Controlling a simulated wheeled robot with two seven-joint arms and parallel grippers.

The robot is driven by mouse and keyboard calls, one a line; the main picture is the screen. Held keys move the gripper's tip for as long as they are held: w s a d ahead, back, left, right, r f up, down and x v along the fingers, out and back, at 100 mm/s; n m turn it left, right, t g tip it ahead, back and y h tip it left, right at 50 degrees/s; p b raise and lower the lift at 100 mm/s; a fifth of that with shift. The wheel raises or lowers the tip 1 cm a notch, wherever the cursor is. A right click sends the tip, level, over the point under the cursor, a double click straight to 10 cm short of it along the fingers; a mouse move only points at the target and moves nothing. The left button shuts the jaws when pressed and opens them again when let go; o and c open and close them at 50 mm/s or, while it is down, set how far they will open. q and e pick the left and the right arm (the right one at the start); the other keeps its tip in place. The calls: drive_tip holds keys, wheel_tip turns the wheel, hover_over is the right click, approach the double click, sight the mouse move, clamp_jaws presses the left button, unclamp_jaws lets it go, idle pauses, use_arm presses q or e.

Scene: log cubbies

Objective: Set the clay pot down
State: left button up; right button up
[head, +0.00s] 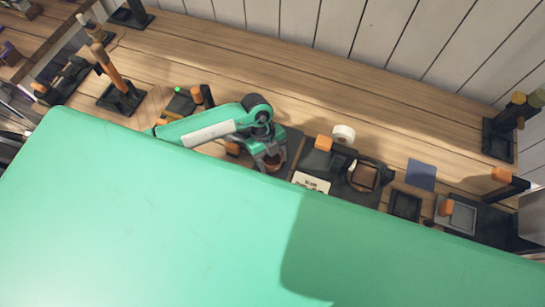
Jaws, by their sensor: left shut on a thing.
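The clay pot (272,164) is a small reddish-brown pot, seen between the fingers of my left gripper (270,160). The gripper is shut on it, over a dark mat (291,140) on the wooden surface. I cannot tell whether the pot's base touches the mat. A large green surface hides the area just in front of it. My right gripper is not in view.
A white roll (343,133) stands right of the gripper, near a dark holder with a brown round thing (363,177). A white label card (311,182) lies in front. Dark trays (405,206) and a blue square (421,174) are farther right. The back planks are mostly clear.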

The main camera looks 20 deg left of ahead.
use_arm(q)
drive_tip(key=o, duration=1.2)
drive_tip(key=shift+f, duration=0.1)
drive_tip(key=shift+c, duration=0.2)
drive_tip(key=shift+r, duration=0.2)
drive_tip(key=shift+w+a+r, duration=0.1)
drive_tip(key=shift+a+r, duration=0.05)
drive_tip(key=shift+r, duration=0.05)
drive_tip(key=b+v, duration=0.3)
drive_tip(key=v, duration=0.8)
drive_tip(key=shift+r+b, duration=0.25)
drive_tip(key=shift+b, duration=0.05)
